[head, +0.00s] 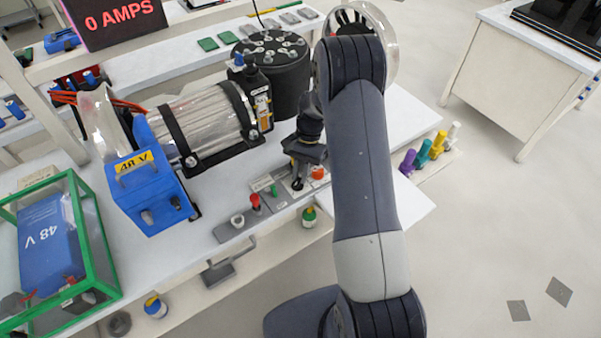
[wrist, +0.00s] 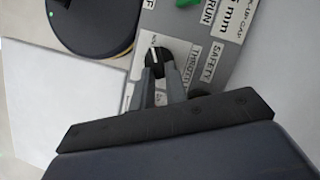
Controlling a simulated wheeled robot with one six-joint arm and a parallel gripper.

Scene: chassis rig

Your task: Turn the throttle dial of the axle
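The throttle dial (wrist: 153,60) is a small black knob with a white pointer mark, on the grey control panel (wrist: 135,85) beside a label reading "THROTTLE". In the wrist view my gripper (wrist: 158,74) has its two grey fingers apart, with the near part of the dial between their tips. I cannot tell whether the fingers press on it. In the head view my gripper (head: 302,165) points down over the right part of the control panel (head: 228,232), and the dial there cannot be told apart from the fingertips.
On the panel stand a red knob (head: 255,201), a green knob (head: 274,190) and an orange knob (head: 318,173). A clear cylinder (head: 208,122) and a black drum (head: 275,70) stand behind. A blue 48 V box (head: 150,195) stands left.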

